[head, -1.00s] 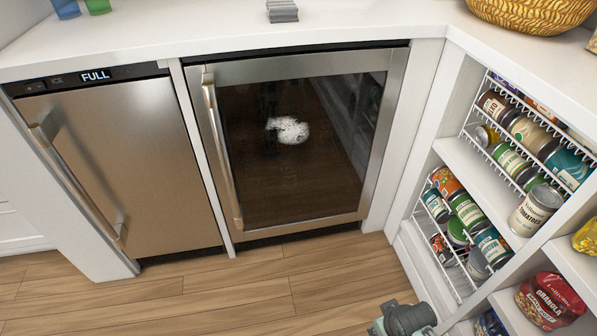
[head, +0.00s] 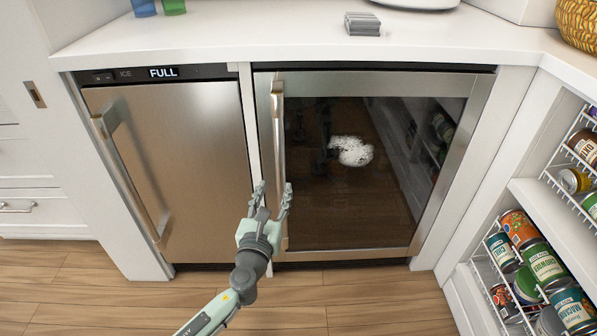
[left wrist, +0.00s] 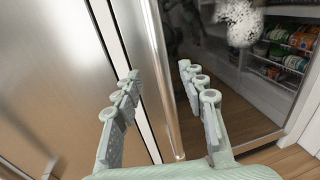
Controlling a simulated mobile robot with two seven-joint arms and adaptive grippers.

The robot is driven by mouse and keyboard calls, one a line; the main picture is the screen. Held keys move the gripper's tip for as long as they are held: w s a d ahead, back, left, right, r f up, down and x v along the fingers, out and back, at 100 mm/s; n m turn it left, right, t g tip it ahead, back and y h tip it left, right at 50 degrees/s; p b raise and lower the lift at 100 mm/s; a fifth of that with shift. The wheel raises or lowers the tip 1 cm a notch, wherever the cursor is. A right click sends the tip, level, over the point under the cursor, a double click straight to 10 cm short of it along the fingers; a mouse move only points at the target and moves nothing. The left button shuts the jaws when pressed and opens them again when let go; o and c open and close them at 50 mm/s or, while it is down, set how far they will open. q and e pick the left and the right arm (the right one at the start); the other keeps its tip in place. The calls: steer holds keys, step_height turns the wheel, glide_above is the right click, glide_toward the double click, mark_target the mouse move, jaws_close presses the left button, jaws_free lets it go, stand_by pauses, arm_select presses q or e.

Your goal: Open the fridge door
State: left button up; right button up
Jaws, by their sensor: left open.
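The fridge (head: 375,160) has a dark glass door in a steel frame, and the door is shut. Its vertical bar handle (head: 278,150) runs down the left side of the door. My left gripper (head: 270,190) is open near the lower part of this handle in the head view. In the left wrist view, the handle (left wrist: 160,70) passes between the spread fingers of the left gripper (left wrist: 160,85). The fingers do not close on it, and I cannot tell how far the handle is from them in depth. My right gripper is not in view.
An ice maker (head: 180,150) with its own bar handle (head: 130,180) stands left of the fridge. A pantry shelf (head: 530,200) with several cans is at the right. A white counter (head: 240,45) runs above. The wooden floor (head: 370,310) in front is clear.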

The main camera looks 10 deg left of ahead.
mark_target(280, 174)
arm_select(q)
steer(key=w, duration=0.7)
steer(key=shift+w+a+r, duration=0.15)
steer(key=shift+w+a, duration=0.15)
steer(key=shift+w, duration=0.05)
steer(key=shift+c, duration=0.3)
jaws_close()
